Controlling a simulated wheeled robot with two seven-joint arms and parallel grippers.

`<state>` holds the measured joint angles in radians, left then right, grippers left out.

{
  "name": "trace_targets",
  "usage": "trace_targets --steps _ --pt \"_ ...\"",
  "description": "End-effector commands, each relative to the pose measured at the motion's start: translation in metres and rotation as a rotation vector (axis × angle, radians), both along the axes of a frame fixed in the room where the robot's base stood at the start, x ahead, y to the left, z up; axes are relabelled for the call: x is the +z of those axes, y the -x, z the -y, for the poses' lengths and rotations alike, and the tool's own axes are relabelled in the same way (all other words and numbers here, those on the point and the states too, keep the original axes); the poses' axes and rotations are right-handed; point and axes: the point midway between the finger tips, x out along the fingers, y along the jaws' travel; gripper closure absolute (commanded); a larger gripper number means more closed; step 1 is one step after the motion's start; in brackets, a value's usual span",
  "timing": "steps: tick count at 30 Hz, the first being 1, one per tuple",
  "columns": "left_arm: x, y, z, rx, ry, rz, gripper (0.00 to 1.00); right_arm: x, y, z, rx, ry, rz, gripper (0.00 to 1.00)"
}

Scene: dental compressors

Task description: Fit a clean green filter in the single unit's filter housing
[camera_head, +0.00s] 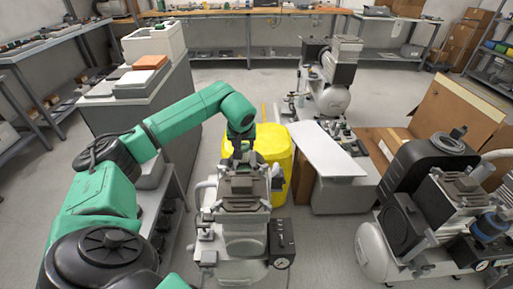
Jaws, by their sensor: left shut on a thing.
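A compressor (243,222) with a silver tank and a single dark finned motor head stands in front of me, at the lower middle. It looks like the single unit. My left arm reaches in from the left, and my left gripper (238,155) points down just above and behind the top of this head. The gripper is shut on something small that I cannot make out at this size. The filter housing cannot be told apart from the head's other parts, and no green filter shows clearly. My right gripper is out of view.
A yellow bin (276,148) stands right behind the compressor. A white-topped low bench (328,152) is to its right. Another compressor (425,215) stands at the right, a further one (333,75) at the back. A grey cabinet (172,100) with trays is at the left.

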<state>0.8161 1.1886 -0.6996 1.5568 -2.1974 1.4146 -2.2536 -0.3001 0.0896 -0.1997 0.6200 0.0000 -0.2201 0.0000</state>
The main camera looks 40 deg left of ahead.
Motion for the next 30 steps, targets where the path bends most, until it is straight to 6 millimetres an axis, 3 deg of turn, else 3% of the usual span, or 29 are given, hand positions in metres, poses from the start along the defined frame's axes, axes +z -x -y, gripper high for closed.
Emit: trace_targets --steps 5,13,21,30 --pt "-0.011 0.0 -0.001 -0.008 0.001 0.003 1.0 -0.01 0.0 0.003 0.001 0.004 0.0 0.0" --pt "-0.045 0.0 0.0 -0.006 0.003 0.002 1.0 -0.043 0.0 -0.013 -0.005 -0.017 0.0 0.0" --pt "-0.078 0.0 0.0 -0.005 0.003 0.001 1.0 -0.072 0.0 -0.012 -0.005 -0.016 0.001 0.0" --pt "-0.084 0.0 0.0 -0.005 0.004 0.0 1.0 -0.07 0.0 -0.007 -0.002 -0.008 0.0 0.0"
